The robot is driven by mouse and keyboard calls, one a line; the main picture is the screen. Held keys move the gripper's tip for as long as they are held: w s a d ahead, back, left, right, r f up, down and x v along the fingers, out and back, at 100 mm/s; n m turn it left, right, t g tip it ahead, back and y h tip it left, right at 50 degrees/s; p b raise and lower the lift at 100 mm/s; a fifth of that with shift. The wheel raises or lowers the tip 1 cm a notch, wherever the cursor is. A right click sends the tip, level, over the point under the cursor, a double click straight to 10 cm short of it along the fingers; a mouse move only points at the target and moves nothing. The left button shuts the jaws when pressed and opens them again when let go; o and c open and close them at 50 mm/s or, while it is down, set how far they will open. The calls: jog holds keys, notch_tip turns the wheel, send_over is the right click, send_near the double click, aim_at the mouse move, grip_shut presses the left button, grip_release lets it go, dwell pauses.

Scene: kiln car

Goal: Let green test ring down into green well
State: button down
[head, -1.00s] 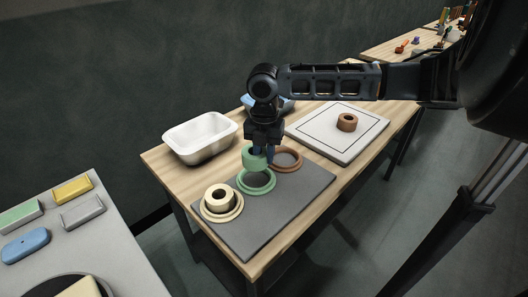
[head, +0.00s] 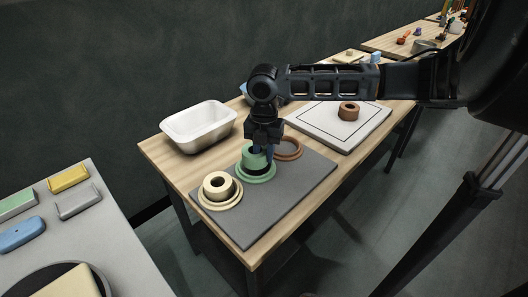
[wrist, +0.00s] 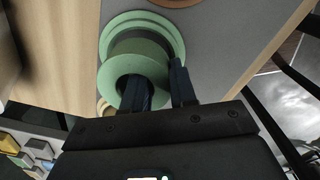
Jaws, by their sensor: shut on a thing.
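The green test ring (head: 248,160) is a thick pale green ring with a round hole. My gripper (head: 262,152) is shut on its wall; in the wrist view one finger is inside the hole of the ring (wrist: 128,69) and the other outside. The green well (head: 261,181) is a stepped green collar on the dark grey mat. The ring overlaps the well in the head view. In the wrist view it covers the near part of the well (wrist: 172,30), with dark interior showing beyond. I cannot tell the exact height of the ring over the well.
A cream ring (head: 209,190) sits in the cream well (head: 234,198) at left. The brown well (head: 296,154) is just right of my gripper, empty as far as shows. A brown ring (head: 348,112) stands on a white board (head: 318,131). A white basin (head: 185,135) stands behind left.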

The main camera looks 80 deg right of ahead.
jog(key=shift+f+b, duration=0.65)
jog(key=shift+f, duration=0.5)
dwell(0.4)
jog(key=c, duration=0.8)
grip_release()
jog(key=shift+r, duration=0.1)
notch_tip(320, 180, up, 8)
jog(key=shift+f, duration=0.15)
